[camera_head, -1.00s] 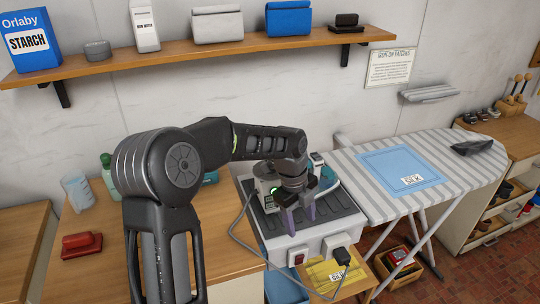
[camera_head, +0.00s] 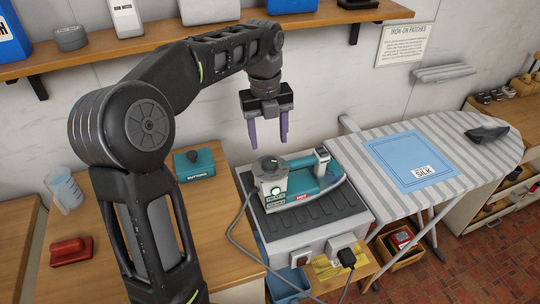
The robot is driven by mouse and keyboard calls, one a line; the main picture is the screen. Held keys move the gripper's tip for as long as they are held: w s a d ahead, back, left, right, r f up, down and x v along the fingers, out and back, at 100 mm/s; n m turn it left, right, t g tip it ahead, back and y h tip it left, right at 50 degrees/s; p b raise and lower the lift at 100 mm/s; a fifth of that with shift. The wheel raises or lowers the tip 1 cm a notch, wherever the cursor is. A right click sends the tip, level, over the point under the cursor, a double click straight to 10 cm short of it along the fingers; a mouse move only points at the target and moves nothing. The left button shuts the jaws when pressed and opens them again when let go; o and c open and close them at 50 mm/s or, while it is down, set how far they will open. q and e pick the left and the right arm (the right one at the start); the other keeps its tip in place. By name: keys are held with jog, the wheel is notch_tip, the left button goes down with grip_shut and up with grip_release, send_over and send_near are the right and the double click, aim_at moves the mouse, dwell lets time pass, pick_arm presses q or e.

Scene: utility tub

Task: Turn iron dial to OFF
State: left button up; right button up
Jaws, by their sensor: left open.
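The teal and grey iron (camera_head: 305,178) lies on a dark ribbed mat on top of a grey box-like stand (camera_head: 322,232). Its round dial (camera_head: 270,167) is on the left end, with a green light lit below it. A red label is on the iron's side; the dial's setting is too small to read. My left gripper (camera_head: 268,142) points down with its two purple fingers apart and empty. It is above and just behind the dial in the picture, not touching it. My right gripper is not in view.
A cord runs from the iron to a plug (camera_head: 346,257) on the stand's front. The striped ironing board (camera_head: 460,150) with a blue cloth (camera_head: 408,160) stands to the right. A wooden table (camera_head: 130,225) holds a red object (camera_head: 71,251), a teal box (camera_head: 194,165) and a cup (camera_head: 64,190).

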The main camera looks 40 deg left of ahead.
aim_at(270, 161)
pick_arm(q)
notch_tip(270, 161, down, 8)
jog(key=shift+w+d+r+p, duration=0.1)
jog(key=shift+d+r+p, duration=0.1)
jog(key=shift+p, duration=0.5)
grip_shut()
